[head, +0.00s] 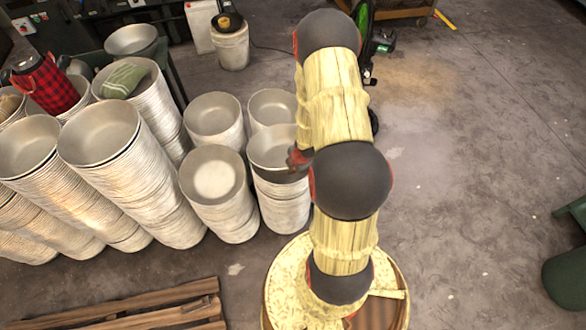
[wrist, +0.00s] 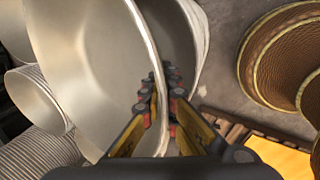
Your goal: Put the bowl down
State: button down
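The bowl (head: 272,144) is a pale metal bowl at the top of the right front stack in the head view. A dark gap shows under its rim; I cannot tell whether it rests on the stack or is just above it. My gripper (head: 299,158) is at the bowl's right rim, partly hidden by my arm. In the wrist view the bowl (wrist: 92,60) fills the left side. My gripper (wrist: 160,95) has its fingers close together on either side of the bowl's rim, shut on it. Another bowl surface (wrist: 172,32) shows behind the fingers.
Several tall stacks of metal bowls (head: 100,135) crowd the left. A white bucket (head: 232,48) is behind. The floor at the right is mostly clear.

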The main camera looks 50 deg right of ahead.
jog(key=shift+f+b, duration=0.45)
jog(key=shift+f, duration=0.05)
jog(key=c, duration=2.3)
grip_release()
jog(key=shift+o, duration=1.3)
jog(key=shift+r, duration=0.1)
